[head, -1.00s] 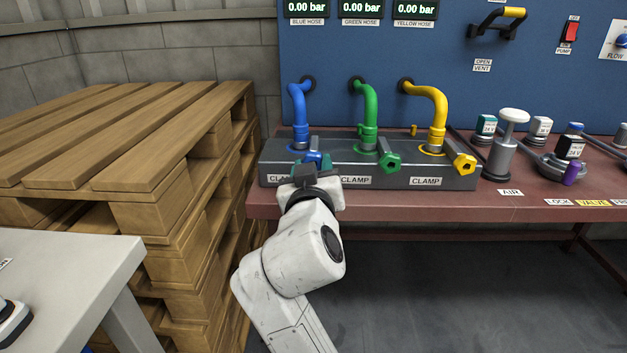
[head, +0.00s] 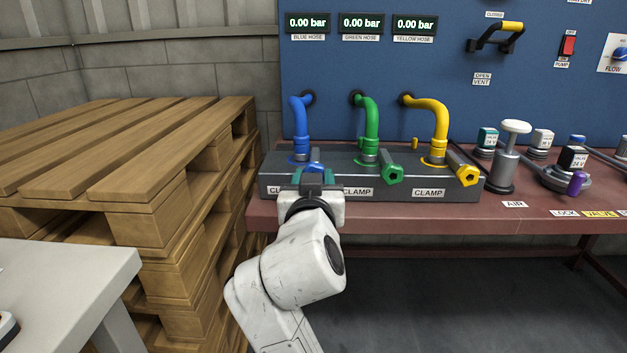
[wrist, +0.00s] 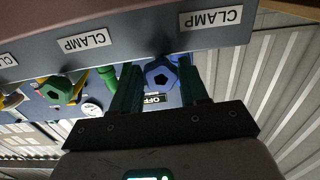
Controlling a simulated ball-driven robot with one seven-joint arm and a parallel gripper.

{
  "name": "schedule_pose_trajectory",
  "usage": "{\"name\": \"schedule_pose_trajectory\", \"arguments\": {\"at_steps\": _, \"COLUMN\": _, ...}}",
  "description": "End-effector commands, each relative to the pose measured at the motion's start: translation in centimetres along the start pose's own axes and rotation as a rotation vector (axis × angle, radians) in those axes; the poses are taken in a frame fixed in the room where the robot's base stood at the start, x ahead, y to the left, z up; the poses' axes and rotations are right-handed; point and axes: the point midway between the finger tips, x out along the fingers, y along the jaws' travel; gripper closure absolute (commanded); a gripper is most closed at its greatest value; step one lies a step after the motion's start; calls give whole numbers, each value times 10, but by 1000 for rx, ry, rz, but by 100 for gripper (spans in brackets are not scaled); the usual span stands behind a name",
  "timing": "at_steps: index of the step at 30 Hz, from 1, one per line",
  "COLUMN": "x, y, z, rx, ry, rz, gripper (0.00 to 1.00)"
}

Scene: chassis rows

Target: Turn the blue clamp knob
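The blue clamp knob (head: 315,168) sticks out of the front of the grey clamp block (head: 400,182), below the blue hose (head: 300,130). My gripper (head: 314,178) is in front of it with its teal fingers apart. In the wrist view, which is upside down, the five-sided blue knob (wrist: 160,74) shows between the two fingers of my gripper (wrist: 158,80). One finger is on each side, close to the knob. I cannot tell whether either touches it. My gripper hides the lower part of the knob in the head view.
The green knob (head: 390,175) and yellow knob (head: 465,174) stick out farther right on the same block. A wooden pallet stack (head: 150,205) stands close to the left of the bench (head: 400,215). A grey table corner (head: 80,270) is at lower left.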

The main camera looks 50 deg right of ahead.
Motion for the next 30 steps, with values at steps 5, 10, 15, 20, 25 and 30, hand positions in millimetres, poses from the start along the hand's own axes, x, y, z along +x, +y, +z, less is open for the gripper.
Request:
{"name": "schedule_pose_trajectory", "arguments": {"at_steps": 5, "x": 0, "y": 0, "z": 0, "rx": -1, "ry": 1, "rz": 0, "gripper": 38}}
{"name": "schedule_pose_trajectory", "arguments": {"at_steps": 10, "x": 0, "y": 0, "z": -1, "rx": -1, "ry": 3, "rz": -1, "gripper": 32}}
{"name": "schedule_pose_trajectory", "arguments": {"at_steps": 15, "x": -2, "y": 0, "z": -1, "rx": -1, "ry": 4, "rz": -2, "gripper": 32}}
{"name": "schedule_pose_trajectory", "arguments": {"at_steps": 20, "x": -18, "y": -1, "z": -2, "rx": -4, "ry": 5, "rz": -4, "gripper": 32}}
{"name": "schedule_pose_trajectory", "arguments": {"at_steps": 25, "x": -51, "y": -1, "z": -1, "rx": -4, "ry": 3, "rz": -5, "gripper": 32}}
{"name": "schedule_pose_trajectory", "arguments": {"at_steps": 30, "x": -82, "y": -1, "z": -1, "rx": -2, "ry": 4, "rz": -4, "gripper": 32}}
